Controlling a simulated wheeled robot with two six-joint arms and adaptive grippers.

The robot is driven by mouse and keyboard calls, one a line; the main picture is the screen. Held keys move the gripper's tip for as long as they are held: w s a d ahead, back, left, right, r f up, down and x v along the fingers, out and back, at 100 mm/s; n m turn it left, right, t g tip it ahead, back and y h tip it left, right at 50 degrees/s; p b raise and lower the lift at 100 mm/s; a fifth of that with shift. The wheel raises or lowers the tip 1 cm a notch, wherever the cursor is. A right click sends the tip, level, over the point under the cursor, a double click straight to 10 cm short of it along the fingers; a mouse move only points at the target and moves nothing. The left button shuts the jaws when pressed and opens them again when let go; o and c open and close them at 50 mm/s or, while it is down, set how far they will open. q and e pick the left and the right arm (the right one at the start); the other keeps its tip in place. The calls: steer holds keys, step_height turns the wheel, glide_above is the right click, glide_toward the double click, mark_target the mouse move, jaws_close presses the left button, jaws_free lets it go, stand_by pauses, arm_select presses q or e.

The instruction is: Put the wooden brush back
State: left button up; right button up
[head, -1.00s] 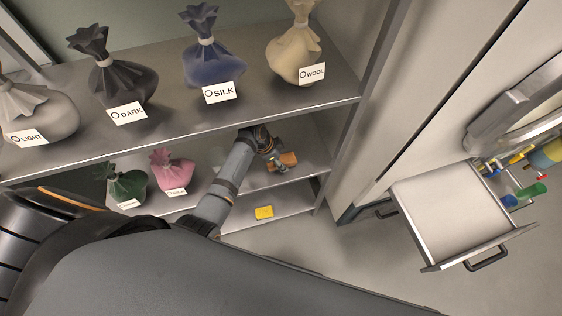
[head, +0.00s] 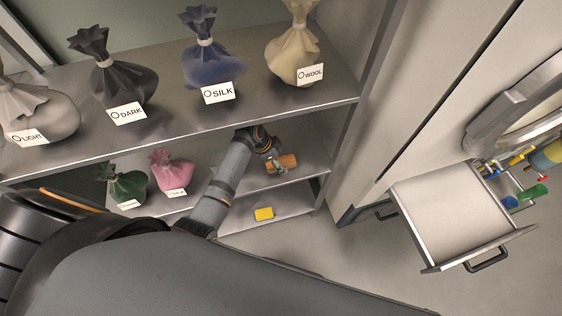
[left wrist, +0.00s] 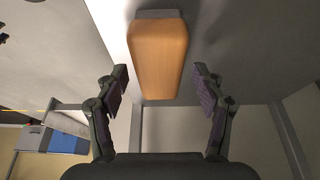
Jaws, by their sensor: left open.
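The wooden brush (head: 287,161) lies on the right part of the middle shelf in the head view. In the left wrist view the brush (left wrist: 160,58) is an orange-brown block with a grey strip at its far end. My left gripper (head: 276,166) is at the brush in the head view. In the left wrist view its two fingers (left wrist: 160,88) are spread, with the brush between and just beyond the tips and a gap on both sides. My right gripper is not in view.
The middle shelf (head: 309,150) also holds a green bag (head: 126,187) and a pink bag (head: 172,172). Large labelled bags stand on the shelf above. A yellow block (head: 264,213) lies on the lowest shelf. An empty open drawer (head: 447,213) is at the right.

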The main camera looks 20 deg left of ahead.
arm_select(q)
steer(key=v, duration=0.5)
steer(key=shift+s+a+r, duration=0.1)
steer(key=shift+s+r, duration=0.05)
steer(key=shift+r, duration=0.2)
